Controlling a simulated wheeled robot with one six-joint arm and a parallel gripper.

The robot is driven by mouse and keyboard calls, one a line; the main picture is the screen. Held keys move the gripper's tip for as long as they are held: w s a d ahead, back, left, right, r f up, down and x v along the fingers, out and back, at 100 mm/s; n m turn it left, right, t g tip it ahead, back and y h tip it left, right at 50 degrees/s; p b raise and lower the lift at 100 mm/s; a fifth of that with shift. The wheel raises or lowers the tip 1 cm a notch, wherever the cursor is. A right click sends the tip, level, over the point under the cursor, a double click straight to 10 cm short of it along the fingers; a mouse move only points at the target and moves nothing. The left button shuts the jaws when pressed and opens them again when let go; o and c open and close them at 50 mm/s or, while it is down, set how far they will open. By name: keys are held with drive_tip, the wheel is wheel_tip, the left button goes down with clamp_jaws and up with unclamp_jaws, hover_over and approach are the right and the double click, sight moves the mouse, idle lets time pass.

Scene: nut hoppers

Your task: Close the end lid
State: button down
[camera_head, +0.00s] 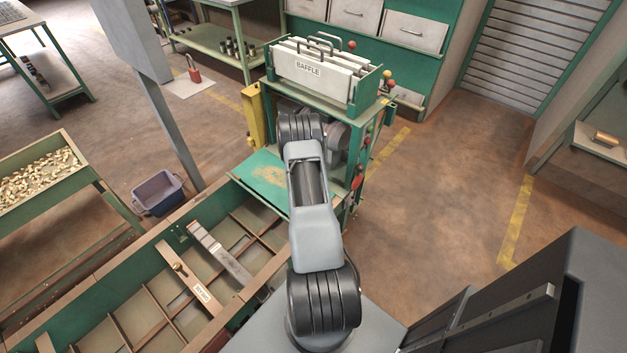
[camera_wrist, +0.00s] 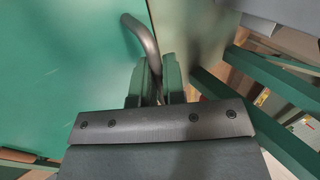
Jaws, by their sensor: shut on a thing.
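In the wrist view a large smooth green panel (camera_wrist: 65,60) fills the left side. A bent dark metal bar handle (camera_wrist: 145,38) stands at its right edge. My gripper (camera_wrist: 158,75) is shut on the lower part of this handle, its two fingers on either side. In the head view a flat green lid-like panel (camera_head: 262,172) with a worn tan patch lies at the end of the long compartmented bin (camera_head: 215,275), left of my arm. I cannot tell for sure that it is the panel in the wrist view. My gripper is hidden behind my arm there.
A green stand carries a rack of white baffle plates (camera_head: 309,71) just beyond my arm. Red-knobbed levers (camera_head: 359,178) line its right side. A yellow post (camera_head: 253,108) and grey column (camera_head: 172,130) stand left. A nut tray (camera_head: 40,180) is far left. Floor at right is clear.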

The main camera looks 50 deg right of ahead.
drive_tip(key=shift+d+f, duration=0.25)
drive_tip(key=shift+f, duration=0.1)
drive_tip(key=shift+f+b, duration=0.1)
drive_tip(key=shift+b, duration=0.2)
drive_tip(key=c, duration=1.4)
unclamp_jaws()
drive_tip(key=shift+f, duration=0.2)
drive_tip(key=shift+o, duration=0.7)
drive_tip(key=shift+w, duration=0.1)
drive_tip(key=shift+a+r, duration=0.1)
drive_tip(key=shift+r, duration=0.05)
drive_tip(key=p+v, duration=0.2)
drive_tip(key=v, duration=1.1)
drive_tip(key=shift+a+r, duration=0.2)
